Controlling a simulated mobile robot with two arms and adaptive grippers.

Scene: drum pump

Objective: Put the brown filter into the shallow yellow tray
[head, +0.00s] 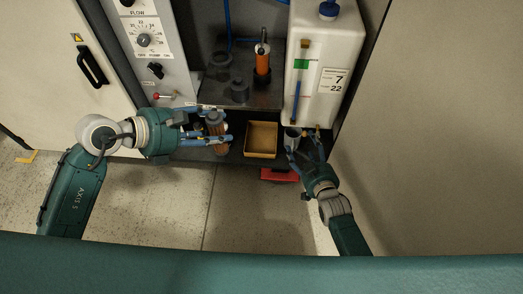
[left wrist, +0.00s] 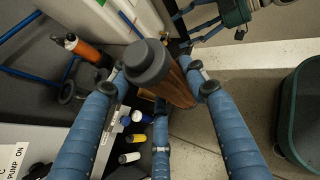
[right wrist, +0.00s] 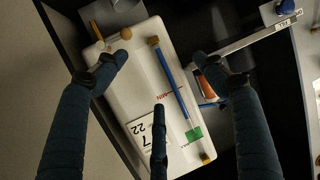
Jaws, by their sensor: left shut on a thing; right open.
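The brown filter (head: 221,148) has a ribbed brown body and a dark grey end cap. My left gripper (head: 214,132) is shut around it and holds it left of the tray. In the left wrist view, the filter's cap (left wrist: 149,62) faces the camera between the fingers, and its brown body (left wrist: 178,87) extends behind. The shallow yellow tray (head: 275,152) is empty, on the dark low shelf right of the filter. My right gripper (head: 304,136) is open, right of the tray and in front of the white tank. The right wrist view shows its fingers spread with nothing between them.
The white tank (head: 322,65) stands behind my right gripper. An orange cylinder (head: 262,63) and dark grey fittings (head: 239,90) sit on the upper shelf. A red box (head: 279,174) lies below the tray. A control panel (head: 150,45) is at left. The floor in front is clear.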

